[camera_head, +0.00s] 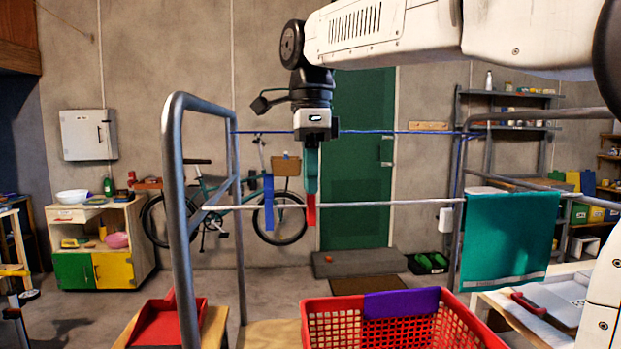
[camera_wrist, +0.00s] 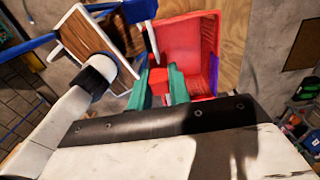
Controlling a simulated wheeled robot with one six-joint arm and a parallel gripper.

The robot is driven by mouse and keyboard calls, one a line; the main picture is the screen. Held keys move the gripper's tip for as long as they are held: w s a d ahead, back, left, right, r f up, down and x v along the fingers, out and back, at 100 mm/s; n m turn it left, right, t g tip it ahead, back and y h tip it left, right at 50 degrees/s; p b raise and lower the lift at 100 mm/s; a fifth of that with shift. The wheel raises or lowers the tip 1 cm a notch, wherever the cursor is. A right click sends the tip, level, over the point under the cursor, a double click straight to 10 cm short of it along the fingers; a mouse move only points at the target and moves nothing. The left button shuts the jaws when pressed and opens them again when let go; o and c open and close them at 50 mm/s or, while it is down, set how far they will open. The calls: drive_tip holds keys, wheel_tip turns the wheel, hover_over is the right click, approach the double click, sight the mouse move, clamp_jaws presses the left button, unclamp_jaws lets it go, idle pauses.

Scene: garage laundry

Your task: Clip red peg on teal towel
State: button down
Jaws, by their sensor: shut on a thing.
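The teal towel (camera_head: 508,235) hangs over the white front line at the right in the head view. A pale stripe runs near its lower edge. My gripper (camera_head: 311,180) points down at the middle of the rack, well left of the towel. It is shut on the red peg (camera_head: 311,212), which hangs below the fingers and overlaps the white line in the picture. I cannot tell whether the peg touches the line. In the wrist view my green fingers (camera_wrist: 160,86) show above the red basket; the peg is hard to make out against it.
A red basket (camera_head: 335,328) with a purple patch on its rim stands below the lines. A blue strip (camera_head: 268,203) hangs at the white line left of my gripper. A blue line (camera_head: 400,132) runs behind. Metal rack posts (camera_head: 176,200) stand left. The line between peg and towel is clear.

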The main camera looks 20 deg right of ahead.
drive_tip(key=shift+r, duration=2.5)
drive_tip(key=shift+s+a, duration=0.1)
